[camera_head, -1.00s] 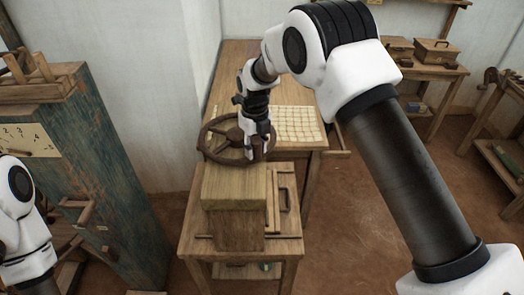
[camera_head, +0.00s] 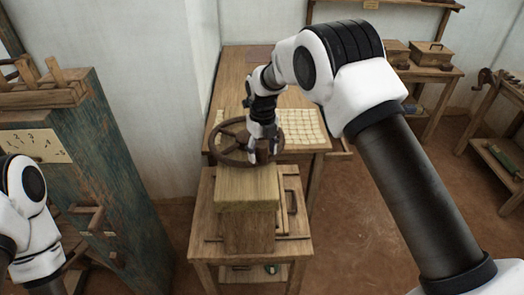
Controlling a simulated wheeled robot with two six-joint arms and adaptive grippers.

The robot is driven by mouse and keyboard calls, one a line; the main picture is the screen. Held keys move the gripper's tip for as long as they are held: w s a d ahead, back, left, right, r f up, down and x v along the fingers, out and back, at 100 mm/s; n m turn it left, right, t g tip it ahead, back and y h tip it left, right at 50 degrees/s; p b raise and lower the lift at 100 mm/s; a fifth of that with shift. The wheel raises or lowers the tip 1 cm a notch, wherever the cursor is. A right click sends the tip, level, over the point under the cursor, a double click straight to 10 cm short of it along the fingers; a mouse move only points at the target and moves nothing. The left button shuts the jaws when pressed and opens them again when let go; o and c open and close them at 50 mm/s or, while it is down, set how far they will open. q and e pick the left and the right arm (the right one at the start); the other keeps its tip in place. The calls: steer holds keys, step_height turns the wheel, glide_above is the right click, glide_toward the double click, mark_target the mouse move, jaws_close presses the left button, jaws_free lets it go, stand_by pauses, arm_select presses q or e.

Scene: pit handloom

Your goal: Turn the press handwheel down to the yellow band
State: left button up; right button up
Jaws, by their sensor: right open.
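The dark brown press handwheel (camera_head: 242,139) lies level above the wooden press block (camera_head: 247,188), which stands on a small wooden stand. My right gripper (camera_head: 263,159) reaches down from above at the wheel's near right side. Its jaws are open, with the fingers at the rim; I cannot tell whether they touch it. The gripper hides part of the rim and spokes there. No yellow band can be made out. My left arm shows at the lower left edge, but its gripper is out of view.
A worn green cabinet (camera_head: 120,180) with a numbered dial plate (camera_head: 33,146) stands at the left. A table with a gridded sheet (camera_head: 302,128) is behind the wheel. Wooden boxes (camera_head: 433,53) sit on a table at the back right. The earthen floor right of the stand is clear.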

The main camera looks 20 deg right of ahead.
step_height(320, 180, up, 12)
stand_by(0.5)
steer(key=shift+w, duration=0.1)
steer(key=shift+f, duration=0.15)
